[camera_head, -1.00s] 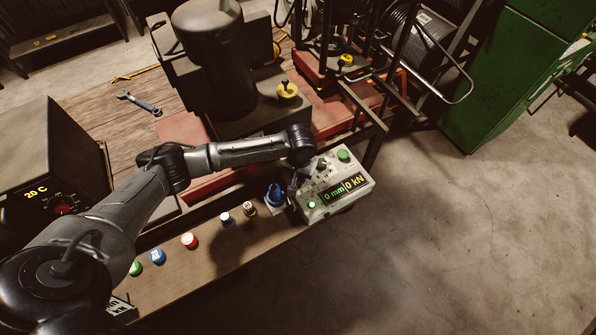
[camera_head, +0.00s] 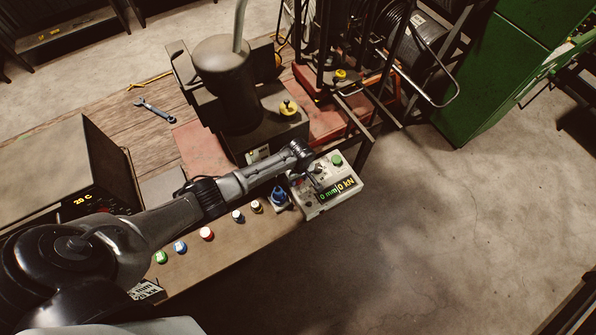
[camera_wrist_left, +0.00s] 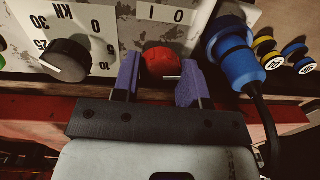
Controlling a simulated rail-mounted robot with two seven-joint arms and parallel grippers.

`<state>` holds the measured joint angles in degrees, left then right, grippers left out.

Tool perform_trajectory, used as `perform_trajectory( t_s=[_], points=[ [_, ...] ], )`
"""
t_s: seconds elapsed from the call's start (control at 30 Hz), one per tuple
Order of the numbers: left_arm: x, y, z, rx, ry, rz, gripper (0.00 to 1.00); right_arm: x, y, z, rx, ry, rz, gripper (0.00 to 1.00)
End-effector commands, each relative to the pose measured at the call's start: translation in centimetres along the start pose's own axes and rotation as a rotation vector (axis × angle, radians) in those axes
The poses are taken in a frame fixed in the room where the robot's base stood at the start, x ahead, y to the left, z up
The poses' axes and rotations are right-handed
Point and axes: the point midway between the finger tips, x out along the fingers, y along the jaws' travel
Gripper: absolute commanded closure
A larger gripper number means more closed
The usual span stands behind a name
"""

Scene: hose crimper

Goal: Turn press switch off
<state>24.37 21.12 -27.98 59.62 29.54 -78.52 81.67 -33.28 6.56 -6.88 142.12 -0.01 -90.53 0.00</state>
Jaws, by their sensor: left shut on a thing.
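The press control box (camera_head: 316,207) is a pale, worn panel at the front edge of the bench, with a lit display (camera_head: 338,189) reading 0 mm and 0 kN. In the left wrist view, a red rotary switch (camera_wrist_left: 161,61) sits under the marks I and O. My left gripper (camera_wrist_left: 160,75) has its purple fingers on either side of this switch and is shut on it. In the head view my left gripper (camera_head: 314,182) is over the box, small and partly hidden by the wrist. My right gripper is out of view.
A black kN dial (camera_wrist_left: 66,59) is left of the switch. A blue plug (camera_wrist_left: 236,62) with a black cable is close on the right. Several coloured caps line the bench front, including a red one (camera_head: 207,233). A green button (camera_head: 337,160) is at the box's far corner.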

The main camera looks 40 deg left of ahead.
Motion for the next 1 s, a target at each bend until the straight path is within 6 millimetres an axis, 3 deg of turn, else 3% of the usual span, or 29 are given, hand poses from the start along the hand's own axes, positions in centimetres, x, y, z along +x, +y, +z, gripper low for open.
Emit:
perform_trajectory(
  t_s=[0.1,0.4,1.0],
  points=[
    [-0.5,0.0,0.2,-0.113,-0.010,-0.003,0.84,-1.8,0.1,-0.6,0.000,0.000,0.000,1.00],
    [-0.3,0.0,0.1,-0.375,-0.023,-0.003,0.84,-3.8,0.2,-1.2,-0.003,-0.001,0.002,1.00],
    [-0.2,0.1,-0.1,-0.651,-0.034,-0.001,0.84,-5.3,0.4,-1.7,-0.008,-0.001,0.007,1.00]
  ],
)
